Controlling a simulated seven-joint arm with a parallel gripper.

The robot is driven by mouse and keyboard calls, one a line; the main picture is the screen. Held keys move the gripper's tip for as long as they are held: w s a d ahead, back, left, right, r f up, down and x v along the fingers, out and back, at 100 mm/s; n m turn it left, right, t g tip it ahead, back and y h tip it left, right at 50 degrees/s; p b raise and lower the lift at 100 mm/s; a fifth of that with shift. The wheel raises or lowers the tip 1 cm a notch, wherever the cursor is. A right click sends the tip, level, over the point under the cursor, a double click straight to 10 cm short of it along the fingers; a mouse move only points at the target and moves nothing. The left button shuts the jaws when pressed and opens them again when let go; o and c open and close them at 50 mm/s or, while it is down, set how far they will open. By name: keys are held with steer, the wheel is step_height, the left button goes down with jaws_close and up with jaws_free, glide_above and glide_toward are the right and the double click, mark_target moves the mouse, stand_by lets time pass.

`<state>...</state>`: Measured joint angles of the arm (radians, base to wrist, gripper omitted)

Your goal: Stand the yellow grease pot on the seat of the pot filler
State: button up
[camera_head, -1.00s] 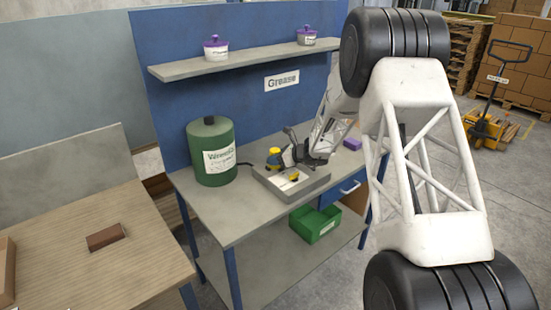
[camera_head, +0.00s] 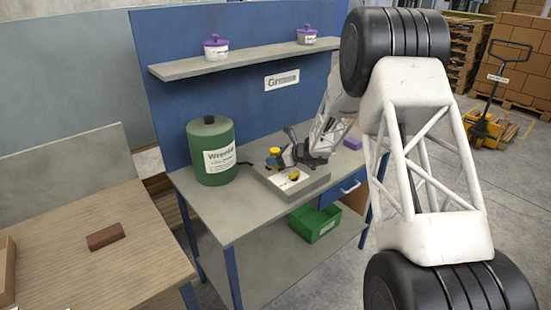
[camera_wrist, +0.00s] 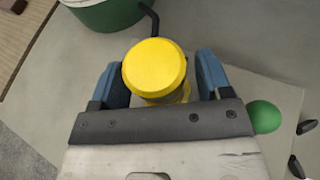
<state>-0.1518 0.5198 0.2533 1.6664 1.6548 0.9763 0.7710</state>
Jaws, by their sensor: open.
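The yellow grease pot (camera_wrist: 155,68) stands between the two blue fingers of my gripper (camera_wrist: 158,75) in the wrist view, its round yellow top facing the camera. The fingers are open, one on each side of it; whether they touch it is unclear. In the head view my gripper (camera_head: 288,156) is low over the workbench, with a small yellow top (camera_head: 274,151) at its fingers. The grey block (camera_head: 312,186) below it looks like the pot filler. A second small yellow part (camera_head: 293,175) shows at this block. The seat cannot be made out clearly.
A green drum (camera_head: 211,160) stands left on the bench (camera_head: 215,213), with a black hose (camera_wrist: 151,20) coming from it. A green knob (camera_wrist: 264,117) lies right of my gripper. A purple block (camera_head: 352,143) is behind. Two purple-lidded pots (camera_head: 215,48) stand on the shelf (camera_head: 200,70).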

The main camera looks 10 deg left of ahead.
steer(key=v, duration=1.2)
stand_by(0.7)
steer(key=s+d+r+n+g+h, duration=0.25)
steer(key=s+r+n, duration=0.45)
steer(key=s, duration=0.7)
steer(key=s+d+r+n+g+h, duration=0.1)
steer(key=s+d+r+n+h, duration=0.25)
steer(key=s+r, duration=0.8)
steer(key=s+d+n+t+h, duration=0.1)
steer(key=s+d+n+h, duration=0.2)
steer(key=s, duration=1.3)
steer(key=s+d+n+t+h, duration=0.1)
steer(key=s+d+n+h, duration=0.3)
steer(key=s, duration=1.3)
steer(key=shift+s+d+f+n, duration=0.25)
steer(key=shift+d+n, duration=1.7)
steer(key=shift+d, duration=0.9)
